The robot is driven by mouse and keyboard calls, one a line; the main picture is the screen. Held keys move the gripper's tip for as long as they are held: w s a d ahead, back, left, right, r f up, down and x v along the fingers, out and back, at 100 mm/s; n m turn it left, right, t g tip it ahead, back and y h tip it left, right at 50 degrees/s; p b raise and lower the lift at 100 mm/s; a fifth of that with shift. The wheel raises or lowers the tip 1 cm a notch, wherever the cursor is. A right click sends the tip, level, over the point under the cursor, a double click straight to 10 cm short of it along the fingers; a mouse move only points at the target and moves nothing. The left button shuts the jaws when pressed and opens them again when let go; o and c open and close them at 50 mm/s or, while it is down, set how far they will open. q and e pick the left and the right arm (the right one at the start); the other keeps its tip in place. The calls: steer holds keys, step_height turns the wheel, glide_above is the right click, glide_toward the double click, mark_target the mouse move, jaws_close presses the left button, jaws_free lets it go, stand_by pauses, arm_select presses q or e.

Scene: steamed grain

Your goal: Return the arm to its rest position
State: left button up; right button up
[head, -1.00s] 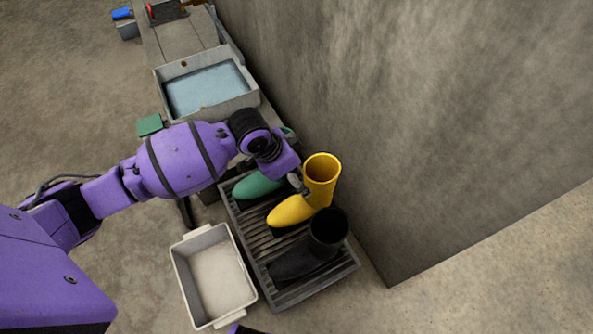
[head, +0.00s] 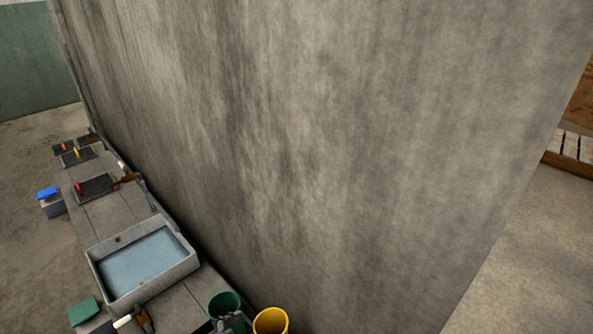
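No purple arm link shows in the head view now. A small grey jointed shape (head: 232,321) sits at the bottom edge, in front of the green boot (head: 223,302). It may be the tip of my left gripper, but it is cut off and I cannot tell whether it is open or shut. The yellow boot (head: 271,321) shows only its open top, just right of the green one. My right gripper is not in view.
A tall concrete wall (head: 300,140) fills the middle. A bench along its left side carries a basin of water (head: 186,265), a green block (head: 84,311), a brush (head: 144,320) and tools (head: 95,188). A blue-topped box (head: 52,205) stands left of it.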

arm_select(q)
steer(key=s+a+r+n+y+p, duration=0.1)
steer(key=s+a+r+n+p, duration=0.1)
steer(key=s+p, duration=0.4)
steer(key=s+a+r+n+y+p, duration=0.2)
steer(key=s+a+r+p, duration=0.2)
steer(key=s, duration=1)
steer(key=s+a+r+n+y+p, duration=0.1)
steer(key=s+a+r+n+p, duration=0.1)
steer(key=s+r+p, duration=0.6)
steer(key=shift+s+a+r+n+y+p, duration=0.35)
steer(key=shift+s+a+p, duration=0.2)
steer(key=shift+s+p, duration=0.6)
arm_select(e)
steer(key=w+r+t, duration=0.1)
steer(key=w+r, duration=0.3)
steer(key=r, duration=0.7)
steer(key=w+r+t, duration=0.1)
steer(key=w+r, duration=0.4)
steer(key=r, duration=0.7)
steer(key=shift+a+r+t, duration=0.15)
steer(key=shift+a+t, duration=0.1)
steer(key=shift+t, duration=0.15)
arm_select(q)
steer(key=shift+f, duration=0.1)
steer(key=shift+c, duration=0.4)
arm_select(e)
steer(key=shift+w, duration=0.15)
